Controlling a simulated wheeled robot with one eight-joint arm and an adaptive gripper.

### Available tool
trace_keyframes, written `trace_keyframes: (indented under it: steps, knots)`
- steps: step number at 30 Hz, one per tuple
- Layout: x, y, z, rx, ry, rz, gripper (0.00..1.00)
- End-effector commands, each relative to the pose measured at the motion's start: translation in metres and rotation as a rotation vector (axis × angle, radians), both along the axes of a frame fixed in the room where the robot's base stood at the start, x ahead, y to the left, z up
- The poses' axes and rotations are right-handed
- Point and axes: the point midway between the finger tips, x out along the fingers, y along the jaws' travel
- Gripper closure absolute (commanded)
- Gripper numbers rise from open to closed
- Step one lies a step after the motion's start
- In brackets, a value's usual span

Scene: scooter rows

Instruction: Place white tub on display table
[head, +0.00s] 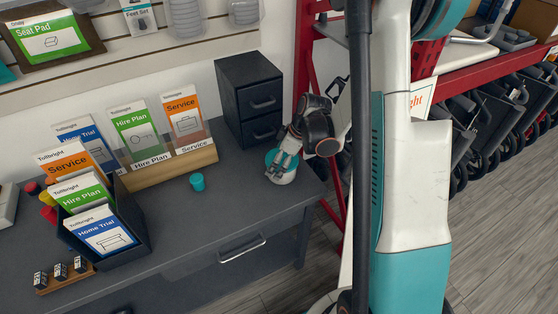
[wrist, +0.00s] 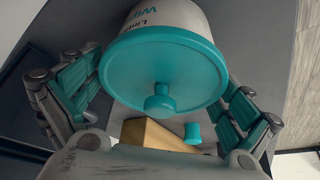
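The white tub (wrist: 165,15) has a teal lid with a round knob, which faces the camera in the wrist view. In the head view the tub (head: 282,177) is small and partly covered by my gripper, over the right part of the dark grey display table (head: 215,220). My gripper (head: 287,160) reaches it from above. In the wrist view its teal-padded fingers (wrist: 163,80) lean in on both sides of the tub and appear closed against it. The fingertips are partly hidden behind it. I cannot tell whether the tub's base touches the table.
A small teal cup (head: 197,182) stands left of the tub. Behind are a wooden leaflet holder (head: 170,170) and a black drawer unit (head: 250,100). A dark leaflet box (head: 125,235) stands left. The tabletop's front middle is clear. Red racking (head: 480,70) stands at the right.

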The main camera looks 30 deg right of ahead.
Motion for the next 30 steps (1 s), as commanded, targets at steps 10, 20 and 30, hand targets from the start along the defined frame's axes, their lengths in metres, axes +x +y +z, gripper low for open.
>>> trace_keyframes:
  steps: [10,20,30]
  knots:
    - [0.000,0.000,0.002,0.000,0.000,0.000,0.00]
    - [-0.013,-0.013,0.049,0.000,0.000,-0.001,0.00]
    - [-0.020,-0.021,0.071,0.000,0.000,0.000,0.00]
